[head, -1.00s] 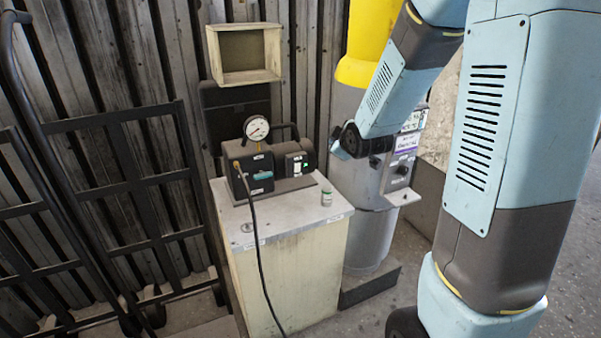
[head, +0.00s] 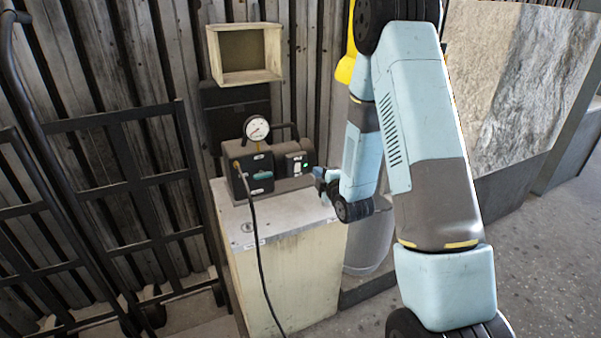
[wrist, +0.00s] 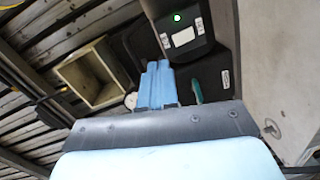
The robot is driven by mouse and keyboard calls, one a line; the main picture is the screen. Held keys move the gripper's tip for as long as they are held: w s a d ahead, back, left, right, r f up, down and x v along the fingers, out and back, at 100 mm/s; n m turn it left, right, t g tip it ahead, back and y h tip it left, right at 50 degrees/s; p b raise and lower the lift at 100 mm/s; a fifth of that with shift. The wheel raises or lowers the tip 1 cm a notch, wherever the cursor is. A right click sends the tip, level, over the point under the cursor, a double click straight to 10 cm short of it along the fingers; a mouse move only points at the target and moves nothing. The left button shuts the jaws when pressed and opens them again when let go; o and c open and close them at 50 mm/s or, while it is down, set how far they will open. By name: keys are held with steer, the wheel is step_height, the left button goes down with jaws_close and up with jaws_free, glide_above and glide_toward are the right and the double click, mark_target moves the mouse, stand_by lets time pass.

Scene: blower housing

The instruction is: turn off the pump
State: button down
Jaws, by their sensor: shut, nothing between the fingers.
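The pump (head: 262,170) is a dark unit on top of a pale cabinet (head: 285,255), with a round white gauge (head: 256,128) above it. A green light is lit on its right-hand part; the light (wrist: 177,18) also shows in the wrist view, above a white switch plate (wrist: 182,37). A teal lever (head: 262,175) is on the pump's front. My gripper (head: 322,180) is just right of the pump, apart from it in the head view. In the wrist view its blue fingers (wrist: 158,72) are together and empty, pointing toward the pump.
An open box (head: 245,55) hangs on the corrugated wall above the pump. A black hose (head: 258,245) runs down the cabinet front. A black cart frame (head: 120,190) stands at left. A grey cylinder (head: 370,240) stands at right, mostly hidden by my arm.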

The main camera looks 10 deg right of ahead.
mark_target(297, 166)
steer(key=s+f+n+t+y, duration=0.1)
steer(key=s+f+n+t, duration=0.1)
steer(key=f, duration=0.4)
steer(key=shift+s+a+f+n, duration=0.35)
steer(key=shift+s+n, duration=0.05)
steer(key=shift+s, duration=0.25)
steer(key=shift+w, duration=0.15)
steer(key=x, duration=1.4)
steer(key=shift+a+r, duration=0.1)
steer(key=shift+r, duration=0.1)
